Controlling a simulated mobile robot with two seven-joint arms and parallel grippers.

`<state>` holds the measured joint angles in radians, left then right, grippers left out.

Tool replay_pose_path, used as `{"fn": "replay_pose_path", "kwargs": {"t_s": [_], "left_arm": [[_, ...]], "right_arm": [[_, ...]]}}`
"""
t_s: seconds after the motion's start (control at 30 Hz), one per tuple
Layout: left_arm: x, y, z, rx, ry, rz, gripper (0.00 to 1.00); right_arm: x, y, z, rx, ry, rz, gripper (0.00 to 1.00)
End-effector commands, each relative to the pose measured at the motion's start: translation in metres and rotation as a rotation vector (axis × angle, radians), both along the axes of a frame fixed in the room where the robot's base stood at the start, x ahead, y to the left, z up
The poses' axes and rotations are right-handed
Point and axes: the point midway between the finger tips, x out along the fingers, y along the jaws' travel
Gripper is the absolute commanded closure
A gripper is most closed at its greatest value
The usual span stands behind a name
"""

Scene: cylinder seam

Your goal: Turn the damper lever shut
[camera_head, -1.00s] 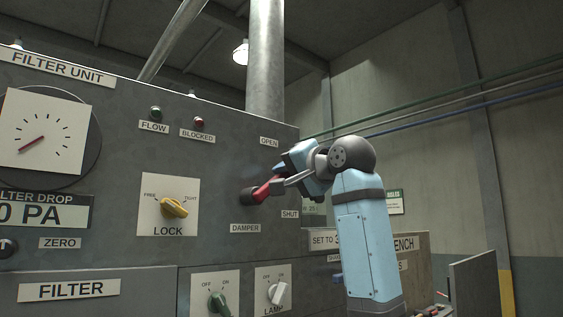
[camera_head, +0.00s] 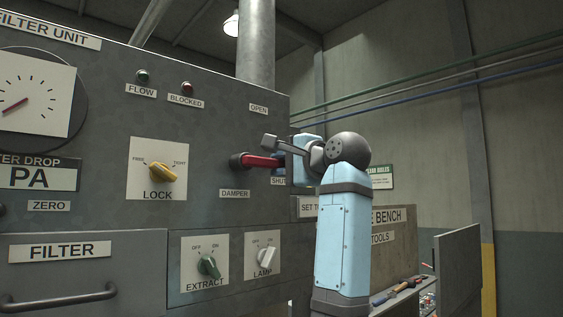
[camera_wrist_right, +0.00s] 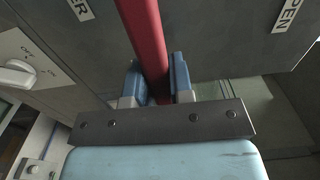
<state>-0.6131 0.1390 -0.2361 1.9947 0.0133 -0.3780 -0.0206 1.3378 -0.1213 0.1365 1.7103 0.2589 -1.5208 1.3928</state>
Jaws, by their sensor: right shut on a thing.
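The damper lever (camera_head: 262,161) is a red bar on a dark round hub on the grey cabinet front. In the head view it points right, almost level, a little above the partly covered SHUT label (camera_head: 278,181) and well below the OPEN label (camera_head: 259,109). My right gripper (camera_head: 283,161) is shut on the lever's outer part. In the right wrist view the red lever (camera_wrist_right: 146,40) runs between the two blue-grey fingers (camera_wrist_right: 157,85); its end is hidden there. My left gripper is in neither view.
The yellow LOCK knob (camera_head: 168,172) is left of the lever. The EXTRACT knob (camera_head: 208,266) and LAMP knob (camera_head: 266,257) are below. A bench with tools (camera_head: 398,291) stands at the lower right. A vertical pipe (camera_head: 256,45) rises behind the cabinet.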

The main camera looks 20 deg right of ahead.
Motion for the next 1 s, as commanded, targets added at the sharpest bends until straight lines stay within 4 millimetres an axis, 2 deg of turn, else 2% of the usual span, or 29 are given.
{"fn": "replay_pose_path", "kwargs": {"t_s": [0.47,0.5,0.6,0.87,1.0], "left_arm": [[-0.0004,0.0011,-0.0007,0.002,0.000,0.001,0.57],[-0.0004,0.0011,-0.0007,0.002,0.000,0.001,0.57],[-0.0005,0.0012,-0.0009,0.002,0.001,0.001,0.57],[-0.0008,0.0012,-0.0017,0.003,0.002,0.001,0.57],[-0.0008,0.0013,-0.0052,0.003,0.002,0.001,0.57]], "right_arm": [[0.0002,-0.0003,-0.0017,0.016,0.007,-0.001,1.00],[0.0003,-0.0002,-0.0017,0.016,0.007,-0.001,0.74],[0.0002,-0.0002,-0.0016,0.015,0.006,-0.001,0.53],[-0.0002,-0.0003,-0.0013,0.013,0.005,0.000,0.53],[-0.0081,-0.0034,-0.0019,0.014,0.003,-0.001,0.53]]}}
